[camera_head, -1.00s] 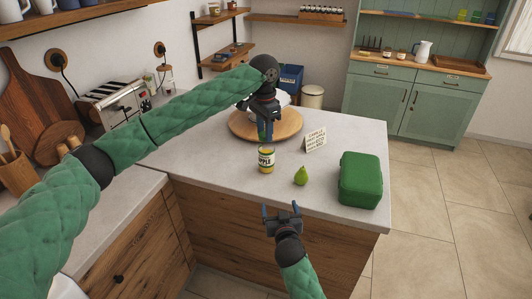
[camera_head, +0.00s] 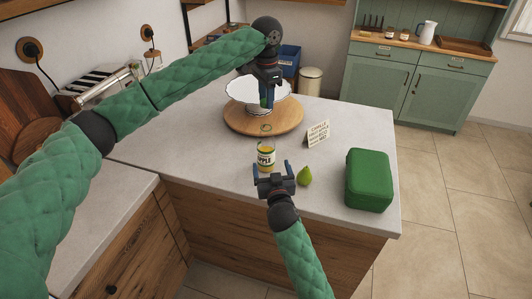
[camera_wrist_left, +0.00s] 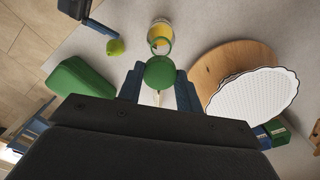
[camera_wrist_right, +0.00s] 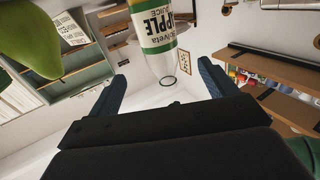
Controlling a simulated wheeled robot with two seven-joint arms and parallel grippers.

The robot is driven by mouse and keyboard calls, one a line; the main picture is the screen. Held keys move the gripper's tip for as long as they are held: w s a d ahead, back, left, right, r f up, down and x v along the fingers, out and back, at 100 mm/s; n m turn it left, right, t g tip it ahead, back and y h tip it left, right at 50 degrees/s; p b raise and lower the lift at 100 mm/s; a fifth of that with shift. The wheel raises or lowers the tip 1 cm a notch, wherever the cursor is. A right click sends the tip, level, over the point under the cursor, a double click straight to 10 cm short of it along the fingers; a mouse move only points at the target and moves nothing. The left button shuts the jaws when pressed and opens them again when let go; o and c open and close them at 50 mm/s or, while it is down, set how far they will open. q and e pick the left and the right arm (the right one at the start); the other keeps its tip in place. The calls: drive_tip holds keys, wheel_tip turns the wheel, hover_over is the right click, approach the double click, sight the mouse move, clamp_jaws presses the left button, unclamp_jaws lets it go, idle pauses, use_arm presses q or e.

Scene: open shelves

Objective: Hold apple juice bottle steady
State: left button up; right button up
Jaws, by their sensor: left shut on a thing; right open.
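The apple juice bottle (camera_head: 265,157) stands upright near the counter's front edge, with yellow contents and a white and green label. It also shows in the left wrist view (camera_wrist_left: 160,33) and, upside down, in the right wrist view (camera_wrist_right: 155,30). My left gripper (camera_head: 267,106) is above and behind the bottle, shut on a round green thing (camera_wrist_left: 160,72) that looks like a cap. A thin green ring (camera_head: 265,129) shows below it. My right gripper (camera_head: 274,170) is open in front of the bottle, its fingers apart. The head view hides the bottle's lower part.
A green pear (camera_head: 305,176) stands close to the right of my right gripper. A green box (camera_head: 369,180) is farther right. A small sign (camera_head: 317,134) and a round wooden board (camera_head: 236,122) with a white dish (camera_head: 245,93) are behind.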

use_arm(q)
drive_tip(key=shift+w+a+f, duration=0.1)
drive_tip(key=shift+w+f, duration=0.05)
use_arm(e)
drive_tip(key=w, duration=0.4)
drive_tip(key=w+a, duration=0.1)
drive_tip(key=w, duration=0.7)
drive_tip(key=shift+a+f, duration=0.15)
drive_tip(key=shift+a, duration=0.25)
drive_tip(key=c, duration=1.4)
use_arm(q)
hover_over(266, 124)
drive_tip(key=shift+w+f, duration=0.1)
drive_tip(key=shift+f, duration=2.3)
use_arm(e)
drive_tip(key=shift+c, duration=0.2)
use_arm(q)
drive_tip(key=shift+f, duration=0.15)
drive_tip(key=shift+f, duration=0.75)
drive_tip(key=shift+f, duration=0.55)
